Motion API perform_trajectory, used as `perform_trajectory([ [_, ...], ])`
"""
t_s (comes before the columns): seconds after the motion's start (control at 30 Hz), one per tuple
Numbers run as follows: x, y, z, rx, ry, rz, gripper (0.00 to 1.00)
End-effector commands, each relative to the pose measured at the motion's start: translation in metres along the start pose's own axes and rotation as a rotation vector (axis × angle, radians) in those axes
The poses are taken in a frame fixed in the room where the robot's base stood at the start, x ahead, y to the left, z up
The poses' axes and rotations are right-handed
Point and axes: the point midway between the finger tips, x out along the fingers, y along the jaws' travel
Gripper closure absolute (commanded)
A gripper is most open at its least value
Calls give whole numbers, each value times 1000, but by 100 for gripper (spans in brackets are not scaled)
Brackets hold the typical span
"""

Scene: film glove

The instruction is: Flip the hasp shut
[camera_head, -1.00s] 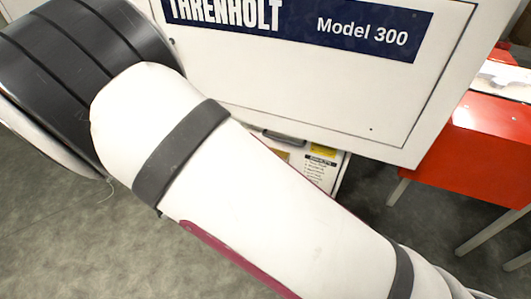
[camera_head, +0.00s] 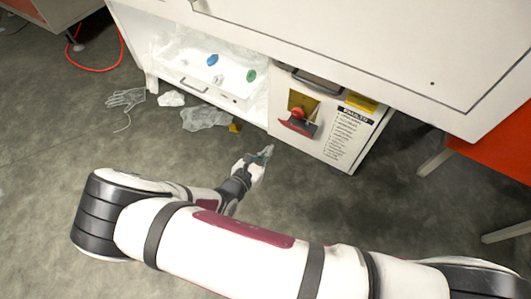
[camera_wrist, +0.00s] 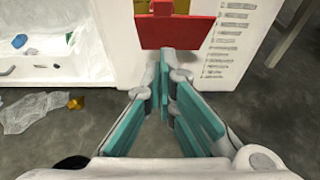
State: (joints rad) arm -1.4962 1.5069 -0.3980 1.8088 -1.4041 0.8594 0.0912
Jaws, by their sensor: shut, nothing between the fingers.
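The hasp's red flap (camera_head: 297,127) sticks out below a yellow plate (camera_head: 303,101) with a red knob (camera_head: 298,113) on the white cabinet's front. In the wrist view the red flap (camera_wrist: 178,32) stands at the top middle, covering part of the yellow plate (camera_wrist: 181,6). My gripper (camera_head: 267,152) is low in front of the cabinet, left of and below the flap. In the wrist view my gripper (camera_wrist: 166,56) has its teal fingers shut and empty, tips just at the flap's lower edge. I cannot tell whether they touch it.
An open white drawer (camera_head: 196,84) with blue and green pieces is left of the hasp. Clear film (camera_head: 206,118), a glove (camera_head: 126,98) and a yellow piece (camera_head: 235,128) lie on the floor. A label (camera_head: 347,128) is right. Floor in front is mostly clear.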

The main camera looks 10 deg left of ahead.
Motion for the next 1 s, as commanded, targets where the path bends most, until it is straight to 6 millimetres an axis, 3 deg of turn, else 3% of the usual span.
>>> perform_trajectory([
  [0.3, 64, -1, -2, 1, -1, -3, 100],
  [0.4, 74, 1, 10, 3, 0, 0, 100],
  [0.63, 89, 0, 26, 2, 0, 0, 100],
  [1.0, 90, 0, 28, 2, 1, 1, 100],
])
